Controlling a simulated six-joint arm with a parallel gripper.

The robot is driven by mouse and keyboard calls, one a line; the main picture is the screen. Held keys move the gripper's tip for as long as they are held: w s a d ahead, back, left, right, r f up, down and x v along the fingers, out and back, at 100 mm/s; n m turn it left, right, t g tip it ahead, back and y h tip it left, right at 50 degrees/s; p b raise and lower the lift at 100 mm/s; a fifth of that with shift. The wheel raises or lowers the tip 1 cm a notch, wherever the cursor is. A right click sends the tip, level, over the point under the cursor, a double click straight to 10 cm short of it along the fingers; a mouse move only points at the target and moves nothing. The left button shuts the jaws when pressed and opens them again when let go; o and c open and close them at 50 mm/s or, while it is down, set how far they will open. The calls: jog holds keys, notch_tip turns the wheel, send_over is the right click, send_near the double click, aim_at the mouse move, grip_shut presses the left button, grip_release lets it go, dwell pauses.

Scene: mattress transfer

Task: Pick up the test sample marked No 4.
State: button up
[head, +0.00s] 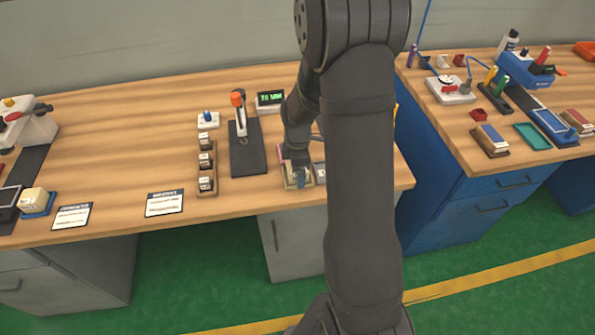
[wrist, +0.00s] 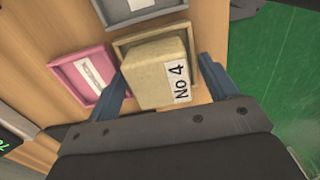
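The test sample (wrist: 152,72) is a tan block with a white label reading "No 4" in the wrist view. It is at a tan tray (wrist: 122,45), whose rim shows behind and beside it. My gripper (wrist: 162,75) has its two blue-grey fingers on either side of the block. A small gap shows at the right finger; the left finger is very close to the block, and contact there is unclear. In the head view my gripper (head: 298,178) is low over the trays near the table's front edge, and my arm hides much of that area.
A pink tray (wrist: 83,74) is left of the block and a grey-white tray (wrist: 135,10) is behind it in the wrist view. In the head view a rack of small labelled blocks (head: 206,165) and a dark stand (head: 247,158) are to the left.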

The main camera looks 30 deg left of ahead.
jog(key=c, duration=0.9)
